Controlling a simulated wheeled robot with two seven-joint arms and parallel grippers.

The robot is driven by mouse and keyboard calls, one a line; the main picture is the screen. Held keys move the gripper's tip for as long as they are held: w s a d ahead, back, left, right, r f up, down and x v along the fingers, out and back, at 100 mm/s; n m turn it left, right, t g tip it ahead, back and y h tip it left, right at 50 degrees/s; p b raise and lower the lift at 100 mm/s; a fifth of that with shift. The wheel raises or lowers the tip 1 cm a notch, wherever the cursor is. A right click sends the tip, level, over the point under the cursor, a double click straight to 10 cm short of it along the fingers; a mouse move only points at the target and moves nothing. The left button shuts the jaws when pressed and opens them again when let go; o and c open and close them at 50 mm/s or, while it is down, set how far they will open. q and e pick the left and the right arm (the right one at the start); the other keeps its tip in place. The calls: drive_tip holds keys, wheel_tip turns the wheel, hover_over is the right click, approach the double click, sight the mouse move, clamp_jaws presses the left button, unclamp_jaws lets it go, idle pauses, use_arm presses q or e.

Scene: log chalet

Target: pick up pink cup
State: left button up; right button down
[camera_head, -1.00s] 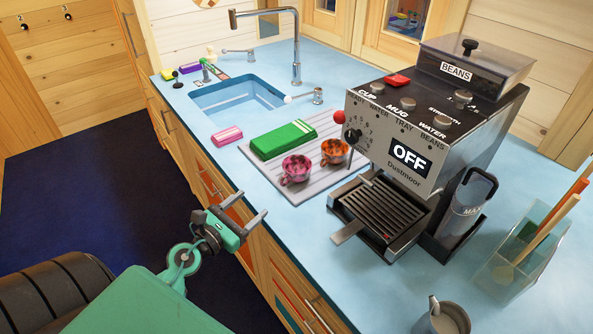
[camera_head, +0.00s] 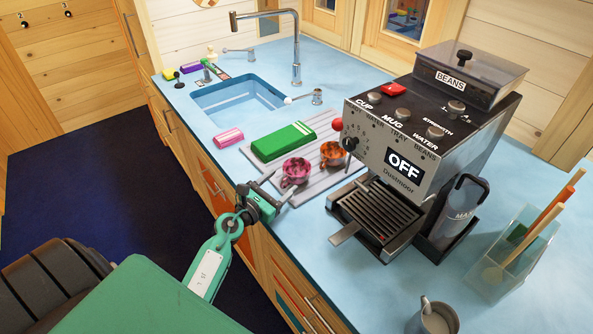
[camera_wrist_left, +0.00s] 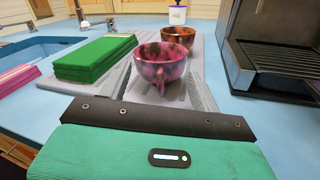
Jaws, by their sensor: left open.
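The pink cup (camera_head: 295,172) is dark-mottled and stands upright on a grey slatted board (camera_head: 270,183) on the blue counter. It also shows in the left wrist view (camera_wrist_left: 160,66), its handle facing me. An orange mottled cup (camera_head: 333,153) stands just behind and to its right. My left gripper (camera_head: 284,182) is open and empty at the counter's front edge, its fingers pointing at the pink cup. In the left wrist view the cup sits between the finger lines; I cannot tell whether the fingertips reach it. My right gripper is not in view.
A green block (camera_head: 284,141) lies left of the cups, with a pink-and-white sponge (camera_head: 229,137) further left. A coffee machine (camera_head: 400,165) stands close on the right. A sink (camera_head: 235,98) with a tall tap (camera_head: 297,50) lies behind. A grey mug (camera_head: 434,318) is at front right.

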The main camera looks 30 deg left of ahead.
use_arm(q)
drive_tip(key=shift+w+d, duration=0.1)
drive_tip(key=shift+w, duration=0.75)
clamp_jaws()
drive_tip(key=shift+r, duration=0.1)
